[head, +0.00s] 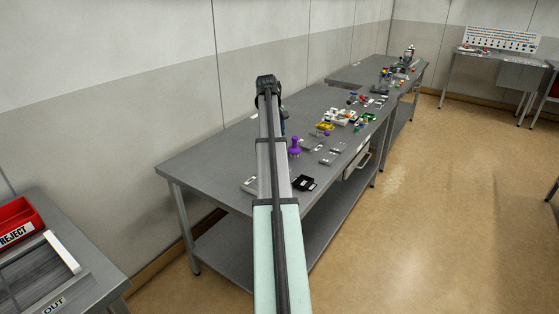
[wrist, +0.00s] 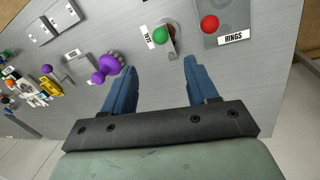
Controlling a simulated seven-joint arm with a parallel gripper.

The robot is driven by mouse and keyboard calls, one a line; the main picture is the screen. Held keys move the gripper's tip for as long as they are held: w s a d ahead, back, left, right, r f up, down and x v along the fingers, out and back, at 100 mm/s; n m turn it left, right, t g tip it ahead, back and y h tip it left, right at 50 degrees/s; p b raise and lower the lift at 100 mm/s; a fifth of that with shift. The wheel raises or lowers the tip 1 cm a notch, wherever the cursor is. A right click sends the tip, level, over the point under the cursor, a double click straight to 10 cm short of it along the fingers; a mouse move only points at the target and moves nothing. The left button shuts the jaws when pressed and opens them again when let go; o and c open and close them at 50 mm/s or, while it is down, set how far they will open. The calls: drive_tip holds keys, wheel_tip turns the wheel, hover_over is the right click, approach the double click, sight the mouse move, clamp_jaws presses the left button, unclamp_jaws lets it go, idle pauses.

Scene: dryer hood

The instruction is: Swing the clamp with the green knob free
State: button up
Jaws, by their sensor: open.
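The green knob (wrist: 160,35) shows in the wrist view at top centre, on a small metal clamp (wrist: 173,45) mounted on the grey table. A small white label (wrist: 147,37) stands just left of it; its text is hard to read. My gripper (wrist: 160,65) is open and empty. Its two blue fingers are spread, with the green knob beyond their tips and roughly between them in the picture. No contact shows. In the head view my arm hides the clamp and most of the gripper.
A red knob (wrist: 209,24) is on a grey plate labelled RINGS, right of the clamp. A purple knobbed object (wrist: 106,68) stands close by the left finger. Several coloured parts (head: 340,117) lie farther along the table. A red REJECT bin (head: 17,222) is on another table.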

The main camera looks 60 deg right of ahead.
drive_tip(key=f, duration=0.4)
drive_tip(key=d+f, duration=0.1)
drive_tip(key=f, duration=0.3)
drive_tip(key=d+f, duration=0.1)
drive_tip(key=f, duration=0.4)
drive_tip(key=shift+s+d, duration=0.2)
drive_tip(key=shift+c, duration=0.4)
clamp_jaws()
